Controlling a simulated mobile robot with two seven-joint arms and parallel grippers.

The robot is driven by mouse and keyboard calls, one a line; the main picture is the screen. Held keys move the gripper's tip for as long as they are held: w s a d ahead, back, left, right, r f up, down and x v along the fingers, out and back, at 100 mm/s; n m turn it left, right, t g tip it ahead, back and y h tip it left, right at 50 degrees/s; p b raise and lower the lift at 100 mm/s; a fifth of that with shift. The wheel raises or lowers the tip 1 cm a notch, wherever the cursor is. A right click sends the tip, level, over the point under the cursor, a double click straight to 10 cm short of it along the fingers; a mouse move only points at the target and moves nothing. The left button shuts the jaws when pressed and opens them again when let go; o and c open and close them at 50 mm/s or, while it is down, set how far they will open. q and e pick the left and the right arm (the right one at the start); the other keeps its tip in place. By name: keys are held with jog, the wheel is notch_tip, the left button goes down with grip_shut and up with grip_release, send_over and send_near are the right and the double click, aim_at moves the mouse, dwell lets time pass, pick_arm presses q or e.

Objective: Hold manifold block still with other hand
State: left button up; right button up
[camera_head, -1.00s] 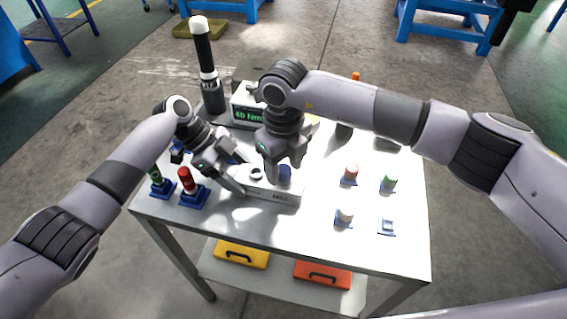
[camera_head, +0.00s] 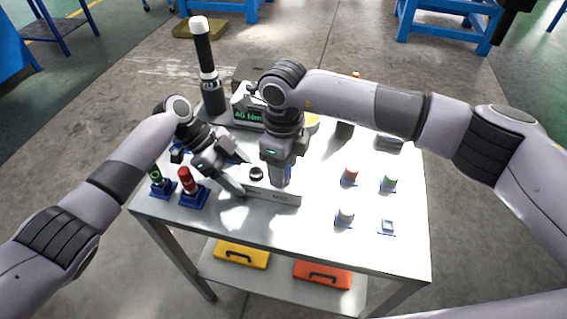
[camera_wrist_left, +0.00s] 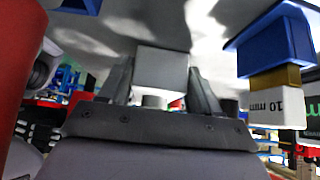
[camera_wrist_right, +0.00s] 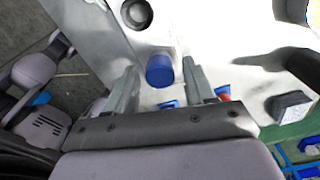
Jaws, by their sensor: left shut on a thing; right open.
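The grey manifold block (camera_head: 284,198) lies on the table's near left part. My left gripper (camera_head: 240,189) is shut on its left end; the left wrist view shows the block's pale end (camera_wrist_left: 161,70) between the fingers. A dark round port (camera_head: 256,173) is open on top. A blue cylindrical plug (camera_wrist_right: 160,70) stands on the block's right part. My right gripper (camera_head: 277,182) points down over it, open, with the fingers either side of the plug and gaps visible in the right wrist view. The plug is mostly hidden in the head view.
A red-topped holder (camera_head: 188,183) and a green-topped one (camera_head: 156,179) stand left of the block. A torque display (camera_head: 248,114) and a dark upright tool (camera_head: 207,70) are behind. Red (camera_head: 350,174), green (camera_head: 389,181) and grey (camera_head: 345,216) pieces stand right; clear table lies between.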

jog(key=n, duration=0.6)
jog(key=shift+n, duration=0.4)
jog(key=n, duration=1.9)
dwell(0.5)
grip_shut()
jog(key=m, duration=0.4)
jog(key=shift+m, duration=0.4)
jog(key=m, duration=0.5)
